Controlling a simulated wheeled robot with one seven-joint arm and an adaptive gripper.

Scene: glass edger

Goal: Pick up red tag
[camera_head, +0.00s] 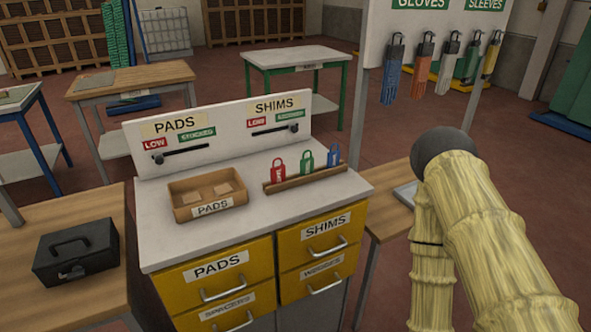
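The red tag (278,171) stands upright at the left end of a low brown wooden rack (318,176) on the white top of a yellow drawer cabinet (240,178). A green tag (307,160) and a blue tag (334,155) stand to its right in the same rack. My arm, in a pale yellow ribbed sleeve, is at the right of the view, apart from the rack. My gripper is not seen.
An open box labelled PADS (208,208) sits left of the rack. A backboard (218,132) with labels and sliders rises behind. A black case (76,252) lies on the wooden table at left. Gloves (421,77) hang at upper right. The cabinet's front top is clear.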

